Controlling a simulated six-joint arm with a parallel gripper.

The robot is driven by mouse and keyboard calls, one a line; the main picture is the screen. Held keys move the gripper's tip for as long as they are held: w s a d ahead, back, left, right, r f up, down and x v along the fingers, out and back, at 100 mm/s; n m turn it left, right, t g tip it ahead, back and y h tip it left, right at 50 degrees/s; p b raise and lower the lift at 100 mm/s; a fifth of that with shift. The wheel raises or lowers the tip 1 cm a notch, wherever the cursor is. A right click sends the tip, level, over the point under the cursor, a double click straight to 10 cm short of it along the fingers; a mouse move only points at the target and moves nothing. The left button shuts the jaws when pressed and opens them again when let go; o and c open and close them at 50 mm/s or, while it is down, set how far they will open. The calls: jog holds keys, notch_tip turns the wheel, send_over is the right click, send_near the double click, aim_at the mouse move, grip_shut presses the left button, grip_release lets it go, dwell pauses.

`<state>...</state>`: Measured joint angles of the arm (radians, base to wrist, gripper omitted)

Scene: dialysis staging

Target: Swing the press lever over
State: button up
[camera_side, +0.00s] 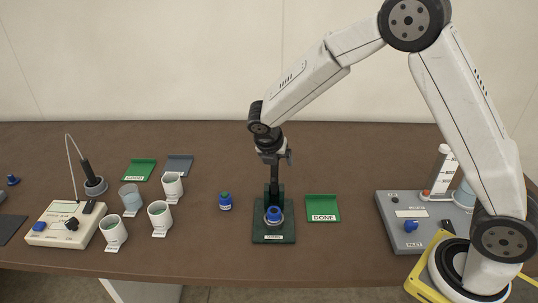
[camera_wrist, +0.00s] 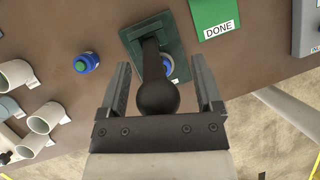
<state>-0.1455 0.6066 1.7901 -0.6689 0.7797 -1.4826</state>
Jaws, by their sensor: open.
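The press (camera_side: 274,238) is a dark green base with a dark upright part, standing near the table's front middle. It also shows in the wrist view (camera_wrist: 133,40). Its black lever with a round knob (camera_wrist: 158,98) points up toward the wrist camera. My gripper (camera_wrist: 160,72) is open, with one finger on each side of the lever and gaps visible on both sides. In the side view my gripper (camera_side: 271,160) points down over the press. A blue-topped vial (camera_side: 273,214) sits on the press base, partly hidden by the lever in the wrist view (camera_wrist: 167,66).
A blue vial with a green cap (camera_side: 225,201) stands left of the press. A green DONE tray (camera_side: 322,207) lies to its right. White cups (camera_side: 159,216) and a pen-holder meter (camera_side: 65,224) are further left; a grey machine (camera_side: 410,225) stands right.

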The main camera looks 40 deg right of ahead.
jog(key=shift+r, duration=0.15)
jog(key=v, duration=0.7)
jog(key=shift+a+r, duration=0.2)
jog(key=shift+s, duration=0.25)
jog(key=s+d+f+m+y, duration=0.1)
jog(key=s+f+m+y, duration=0.1)
jog(key=s+m, duration=0.7)
jog(key=s+d+f+m+t+y, duration=0.1)
jog(key=s+f+m+y, duration=0.2)
jog(key=s+m, duration=0.6)
jog(key=m, duration=0.6)
jog(key=shift+d, duration=0.25)
